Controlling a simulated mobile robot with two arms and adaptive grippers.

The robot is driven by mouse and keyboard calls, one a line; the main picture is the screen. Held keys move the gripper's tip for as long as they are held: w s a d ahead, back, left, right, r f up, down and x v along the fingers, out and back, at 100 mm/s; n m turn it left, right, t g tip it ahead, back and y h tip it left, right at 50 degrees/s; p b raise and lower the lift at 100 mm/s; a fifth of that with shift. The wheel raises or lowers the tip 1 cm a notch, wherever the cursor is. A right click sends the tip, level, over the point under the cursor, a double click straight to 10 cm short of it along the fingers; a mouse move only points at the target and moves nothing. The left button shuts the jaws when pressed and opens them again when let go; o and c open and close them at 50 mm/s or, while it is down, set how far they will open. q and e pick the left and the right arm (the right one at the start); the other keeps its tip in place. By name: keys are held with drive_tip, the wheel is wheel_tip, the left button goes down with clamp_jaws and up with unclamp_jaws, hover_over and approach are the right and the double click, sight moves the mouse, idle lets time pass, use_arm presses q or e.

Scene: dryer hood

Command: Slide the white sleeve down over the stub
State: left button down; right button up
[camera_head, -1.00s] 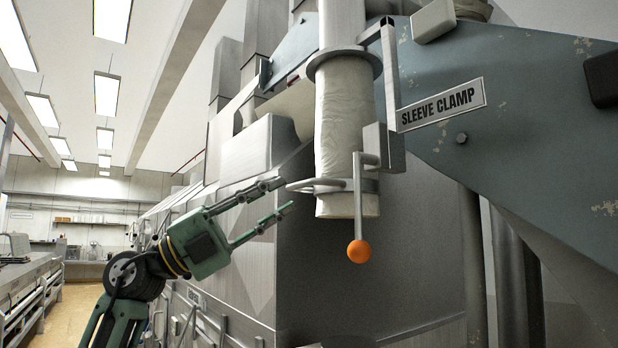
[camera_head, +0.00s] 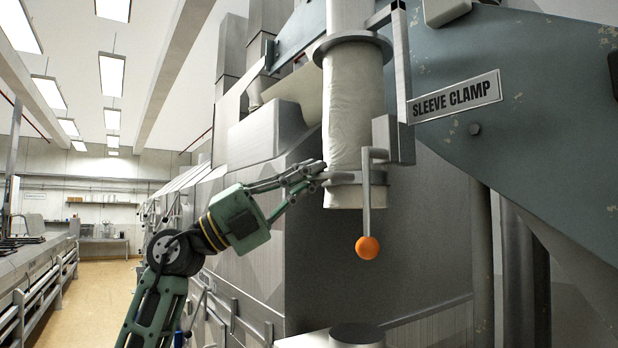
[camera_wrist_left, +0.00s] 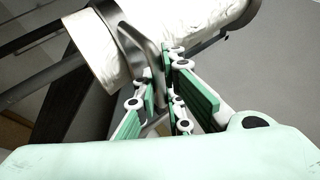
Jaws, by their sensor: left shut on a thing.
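The white sleeve (camera_head: 355,110) hangs upright from the flanged pipe above, below a grey collar (camera_head: 352,46). A metal band (camera_head: 345,178) with a loop handle circles the sleeve near its lower end. My left gripper (camera_head: 318,172) is shut on the loop handle (camera_wrist_left: 150,55) at the left side of the sleeve; the wrist view shows the green finger pads (camera_wrist_left: 160,100) around it. The sleeve also shows in the wrist view (camera_wrist_left: 95,45). A round grey stub (camera_head: 357,336) is partly visible at the bottom edge, below the sleeve, with a gap between them. My right gripper is out of view.
A clamp lever with an orange knob (camera_head: 367,247) hangs in front of the sleeve. A "SLEEVE CLAMP" sign (camera_head: 456,97) is to its right, before a large blue-grey panel (camera_head: 560,130). Grey machine housing (camera_head: 330,270) stands behind. An aisle is open at left.

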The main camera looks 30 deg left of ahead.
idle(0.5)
use_arm(q)
drive_tip(key=shift+w+d+f+b, duration=0.1)
drive_tip(key=shift+d+f+b, duration=0.05)
drive_tip(key=shift+f+b, duration=5.55)
drive_tip(key=shift+d+f+b, duration=0.1)
drive_tip(key=shift+f+b, duration=3.95)
drive_tip(key=shift+f, duration=3.25)
drive_tip(key=c, duration=1.9)
unclamp_jaws()
drive_tip(key=shift+a, duration=0.2)
drive_tip(key=shift+o, duration=0.2)
drive_tip(key=shift+r, duration=0.2)
drive_tip(key=v, duration=1.2)
